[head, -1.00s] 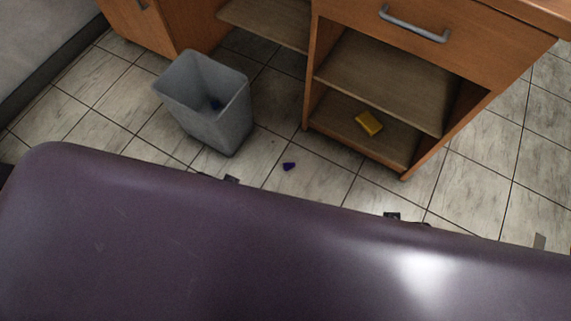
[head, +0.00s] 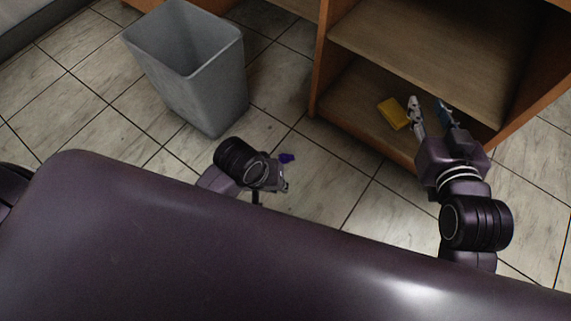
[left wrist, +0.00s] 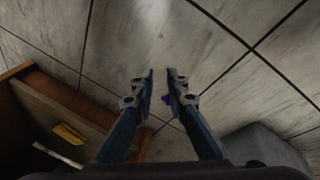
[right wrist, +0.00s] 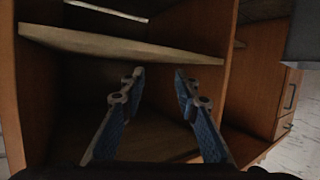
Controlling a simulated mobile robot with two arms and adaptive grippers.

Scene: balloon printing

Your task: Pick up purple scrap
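The small purple scrap (head: 286,158) lies on the tiled floor between the bin and the open shelf unit. My left gripper (head: 280,184) is just beside it in the head view, its fingers mostly hidden there. In the left wrist view the left gripper (left wrist: 161,74) has its fingers apart with a gap, pointing down at the floor. The scrap (left wrist: 165,99) shows partly in that gap, beside the right finger; I cannot tell its height gap to the fingers. My right gripper (head: 428,103) is open and empty at the shelf unit; it also shows in the right wrist view (right wrist: 159,72).
A grey bin (head: 215,95) stands left of the scrap.

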